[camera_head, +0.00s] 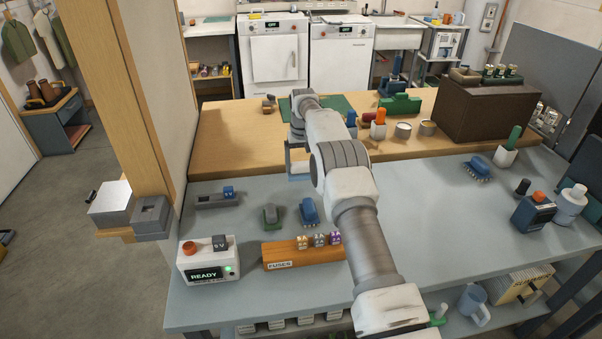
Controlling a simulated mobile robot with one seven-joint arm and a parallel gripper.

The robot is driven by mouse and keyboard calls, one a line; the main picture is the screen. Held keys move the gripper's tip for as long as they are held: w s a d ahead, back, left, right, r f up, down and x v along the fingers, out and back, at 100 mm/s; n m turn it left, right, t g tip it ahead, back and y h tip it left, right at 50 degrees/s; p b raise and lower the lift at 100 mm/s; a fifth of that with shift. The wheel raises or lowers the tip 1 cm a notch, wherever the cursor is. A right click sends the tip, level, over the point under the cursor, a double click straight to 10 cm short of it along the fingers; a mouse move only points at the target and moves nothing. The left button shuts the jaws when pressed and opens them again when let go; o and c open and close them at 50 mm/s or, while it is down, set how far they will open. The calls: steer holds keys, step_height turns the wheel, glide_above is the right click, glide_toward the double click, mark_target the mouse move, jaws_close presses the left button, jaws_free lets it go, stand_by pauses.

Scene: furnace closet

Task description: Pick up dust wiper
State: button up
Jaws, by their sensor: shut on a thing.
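My arm reaches forward over the grey-blue bench (420,200), and its wrist hides part of my gripper (297,165). The gripper points down near the seam between the grey-blue bench and the wooden one. It is shut on a pale-blue, flat-edged thing (298,178), small in this view and partly hidden. I cannot tell for certain that this is the dust wiper. A blue brush-like thing (309,211) lies on the bench just in front of the gripper, apart from it. Another blue one with pale bristles (478,168) lies at the right.
A fuse block (290,255), a white READY box (207,262), a green-grey thing (270,215) and a grey tray (212,201) stand at the left front. A brown box (487,108) stands at the back right. The bench right of my arm is mostly clear.

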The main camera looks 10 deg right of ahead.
steer(key=s+d+r, duration=0.2)
steer(key=d+r, duration=0.4)
steer(key=d, duration=0.5)
steer(key=shift+s+d+r, duration=0.15)
steer(key=shift+d+r, duration=0.05)
steer(key=shift+r, duration=0.2)
